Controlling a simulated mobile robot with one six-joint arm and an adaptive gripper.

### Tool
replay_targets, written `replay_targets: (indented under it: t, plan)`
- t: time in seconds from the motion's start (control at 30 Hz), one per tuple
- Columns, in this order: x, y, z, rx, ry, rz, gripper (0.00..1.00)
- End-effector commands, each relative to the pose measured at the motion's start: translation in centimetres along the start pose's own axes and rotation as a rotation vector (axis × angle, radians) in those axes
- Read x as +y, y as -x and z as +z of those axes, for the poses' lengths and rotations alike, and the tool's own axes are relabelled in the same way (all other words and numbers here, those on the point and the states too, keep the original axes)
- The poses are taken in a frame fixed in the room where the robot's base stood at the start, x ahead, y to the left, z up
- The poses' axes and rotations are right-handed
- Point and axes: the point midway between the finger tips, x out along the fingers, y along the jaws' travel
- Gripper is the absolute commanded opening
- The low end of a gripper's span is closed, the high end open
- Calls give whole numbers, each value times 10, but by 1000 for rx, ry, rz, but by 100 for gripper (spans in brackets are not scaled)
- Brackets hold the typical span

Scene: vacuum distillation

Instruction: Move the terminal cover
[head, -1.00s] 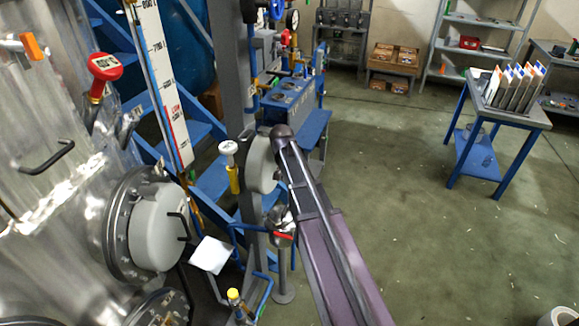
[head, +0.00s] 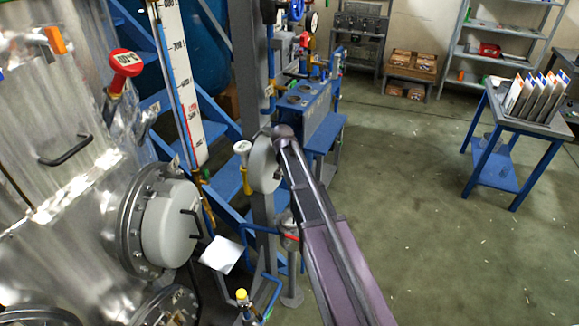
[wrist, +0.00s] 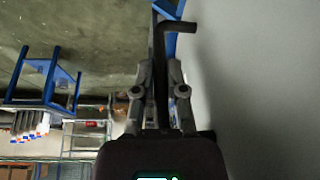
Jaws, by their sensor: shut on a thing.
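A pale grey round cover (head: 265,163) shows beside the end of my arm in the head view, seen nearly edge-on; I take it to be the terminal cover. In the wrist view a broad grey surface (wrist: 265,80) fills the right side, close to my gripper (wrist: 158,75). My gripper is shut on a black bent handle (wrist: 176,27) that runs between its fingers beside this surface. Where the handle joins the cover is hard to see. My gripper is hidden in the head view.
A steel tank (head: 60,200) with a flanged grey cover (head: 170,225) stands at left. Blue stairs (head: 225,180), a grey post (head: 245,60) and a scale board (head: 185,90) stand close by. A blue table (head: 545,125) holds upright folders. The floor (head: 430,220) right of my arm is clear.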

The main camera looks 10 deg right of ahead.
Motion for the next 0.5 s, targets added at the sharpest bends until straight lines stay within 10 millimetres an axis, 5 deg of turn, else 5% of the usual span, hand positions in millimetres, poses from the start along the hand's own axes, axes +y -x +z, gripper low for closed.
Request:
replay_targets:
  t: [0.5]
  plan:
    - [1, -18, 8, 1, 0, 0, 0]
